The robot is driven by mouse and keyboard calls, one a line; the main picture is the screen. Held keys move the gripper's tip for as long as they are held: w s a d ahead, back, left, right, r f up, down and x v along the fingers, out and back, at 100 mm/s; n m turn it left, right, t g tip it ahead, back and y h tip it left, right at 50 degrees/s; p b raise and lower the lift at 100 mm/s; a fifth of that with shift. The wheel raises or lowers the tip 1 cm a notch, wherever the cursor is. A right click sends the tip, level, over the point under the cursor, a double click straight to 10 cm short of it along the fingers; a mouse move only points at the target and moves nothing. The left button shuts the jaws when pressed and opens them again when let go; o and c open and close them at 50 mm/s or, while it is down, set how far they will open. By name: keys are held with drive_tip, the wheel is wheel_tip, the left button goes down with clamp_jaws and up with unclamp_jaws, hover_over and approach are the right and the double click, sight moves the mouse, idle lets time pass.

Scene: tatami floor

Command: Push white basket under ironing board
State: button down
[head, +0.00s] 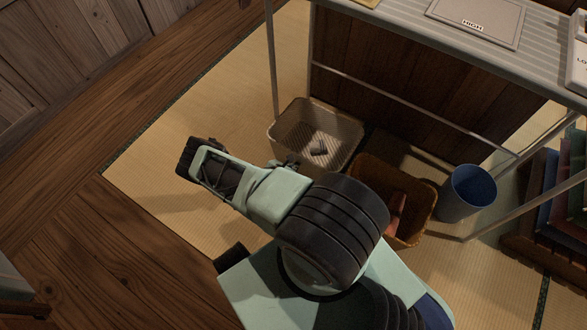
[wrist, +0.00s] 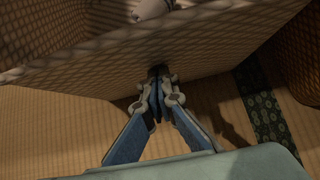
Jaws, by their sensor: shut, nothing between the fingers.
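The white basket (head: 340,128), pale and woven, stands upright on the tatami with a small grey object inside. It is near the left end of the ironing board (head: 400,35), by its thin metal legs; how far it lies beneath the board is hard to tell. My gripper (head: 292,161) is low at the basket's near side, partly hidden by my arm. In the wrist view my gripper (wrist: 158,74) is shut and empty, its tips at the basket's woven wall (wrist: 215,50). I cannot tell whether they touch it.
A brown basket (head: 423,194) with reddish contents stands close to the right, beyond a dark tatami border (wrist: 262,110). A blue bin (head: 468,193) and stacked coloured items (head: 560,200) stand farther right. Clear tatami (head: 180,100) lies to the left.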

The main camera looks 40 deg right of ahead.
drive_tip(key=w+d, duration=0.1)
drive_tip(key=d, duration=0.2)
drive_tip(key=w+d, duration=0.1)
drive_tip(key=d, duration=0.3)
drive_tip(key=w+d, duration=0.2)
drive_tip(key=d, duration=0.1)
drive_tip(key=shift+d+b, duration=0.35)
drive_tip(key=shift+b, duration=0.05)
drive_tip(key=shift+a, duration=0.1)
